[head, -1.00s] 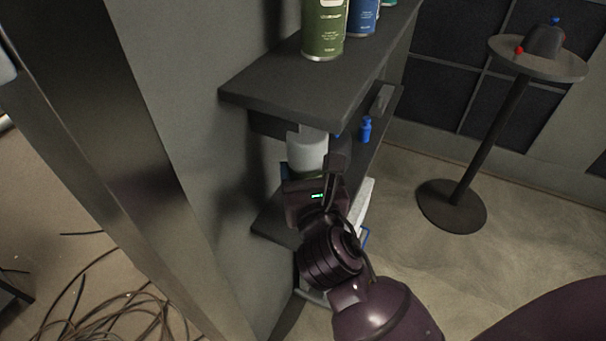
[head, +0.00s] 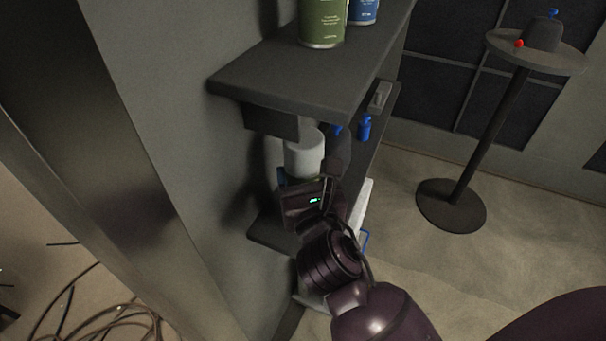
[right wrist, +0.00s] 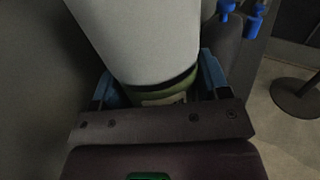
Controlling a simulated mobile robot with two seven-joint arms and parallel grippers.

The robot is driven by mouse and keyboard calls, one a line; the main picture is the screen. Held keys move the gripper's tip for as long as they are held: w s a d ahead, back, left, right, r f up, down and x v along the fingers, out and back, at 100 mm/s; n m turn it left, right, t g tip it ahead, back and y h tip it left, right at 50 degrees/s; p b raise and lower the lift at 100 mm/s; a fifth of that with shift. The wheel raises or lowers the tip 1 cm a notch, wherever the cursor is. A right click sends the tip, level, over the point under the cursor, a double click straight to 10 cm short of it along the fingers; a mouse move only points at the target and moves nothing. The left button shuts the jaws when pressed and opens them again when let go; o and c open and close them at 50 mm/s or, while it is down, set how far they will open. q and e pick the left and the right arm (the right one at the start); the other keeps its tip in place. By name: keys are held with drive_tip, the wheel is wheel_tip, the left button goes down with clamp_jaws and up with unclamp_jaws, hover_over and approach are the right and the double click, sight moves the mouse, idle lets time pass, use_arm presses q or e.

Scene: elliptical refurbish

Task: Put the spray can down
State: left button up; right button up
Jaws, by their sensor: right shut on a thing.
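The spray can (head: 303,157) shows a pale grey-white top in the head view, below the upper shelf board. In the right wrist view, its wide pale part (right wrist: 145,40) rises over a green lower part (right wrist: 165,97). My right gripper (head: 304,185) is shut around the can, with blue finger pads on both sides of the green part. The can is within the shelf unit, above the lower board (head: 268,236). The gripper hides its base, so I cannot tell whether it touches the board. My left gripper is not in view.
The upper shelf board (head: 270,85) overhangs the can and carries a green can (head: 322,25) and a blue can (head: 363,10). A wall is close at left. A round stand (head: 500,50) is at right.

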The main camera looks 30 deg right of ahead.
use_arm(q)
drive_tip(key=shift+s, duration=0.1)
use_arm(e)
drive_tip(key=shift+f, duration=0.1)
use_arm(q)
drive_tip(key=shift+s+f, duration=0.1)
use_arm(e)
drive_tip(key=o, duration=1)
use_arm(q)
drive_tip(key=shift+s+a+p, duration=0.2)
drive_tip(key=shift+p, duration=0.35)
use_arm(e)
drive_tip(key=v, duration=1.2)
drive_tip(key=shift+r, duration=0.2)
